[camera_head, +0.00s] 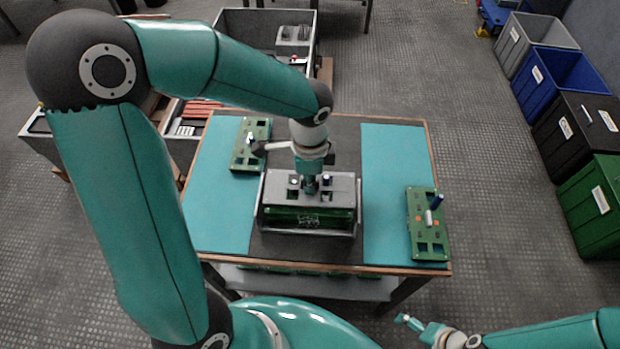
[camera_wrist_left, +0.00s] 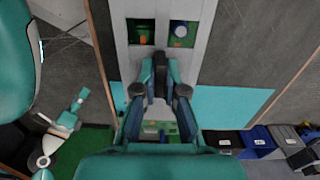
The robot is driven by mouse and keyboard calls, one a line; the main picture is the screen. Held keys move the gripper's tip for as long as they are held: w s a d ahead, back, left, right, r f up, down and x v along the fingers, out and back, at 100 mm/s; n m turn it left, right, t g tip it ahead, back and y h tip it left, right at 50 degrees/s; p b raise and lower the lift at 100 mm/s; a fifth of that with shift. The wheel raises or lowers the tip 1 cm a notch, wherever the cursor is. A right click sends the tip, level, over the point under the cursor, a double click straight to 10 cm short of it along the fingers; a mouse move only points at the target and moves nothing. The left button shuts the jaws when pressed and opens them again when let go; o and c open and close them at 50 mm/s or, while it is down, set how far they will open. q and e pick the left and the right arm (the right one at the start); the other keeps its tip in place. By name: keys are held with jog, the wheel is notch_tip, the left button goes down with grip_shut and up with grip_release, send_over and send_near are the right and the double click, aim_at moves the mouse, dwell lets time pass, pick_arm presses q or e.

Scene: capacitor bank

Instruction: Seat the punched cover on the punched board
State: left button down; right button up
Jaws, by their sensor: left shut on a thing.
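The punched cover (camera_head: 342,188) is a grey plate with square holes, level over a dark frame in the middle of the table. My left gripper (camera_head: 311,184) comes down from above and is shut on its dark central handle (camera_wrist_left: 160,62). The cover also shows in the left wrist view (camera_wrist_left: 193,62). Green of the punched board shows through its holes (camera_wrist_left: 140,40) and below its front edge. A white part and a blue part show at the holes. I cannot tell whether the cover touches the board. My right gripper (camera_head: 404,319) is off the table's front right corner, small and unclear.
A green board (camera_head: 246,160) lies on the left teal mat. Another green board (camera_head: 430,235) with a blue cylinder (camera_head: 437,200) lies on the right teal mat. Coloured bins (camera_head: 570,130) stand along the right wall. Much of the right mat (camera_head: 392,155) is clear.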

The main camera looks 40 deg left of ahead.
pick_arm(q)
jog(key=shift+f+b, duration=0.75)
jog(key=shift+f, duration=0.2)
dwell(0.6)
jog(key=c, duration=1.2)
grip_release()
notch_tip(320, 180, up, 12)
jog(key=shift+f, duration=0.1)
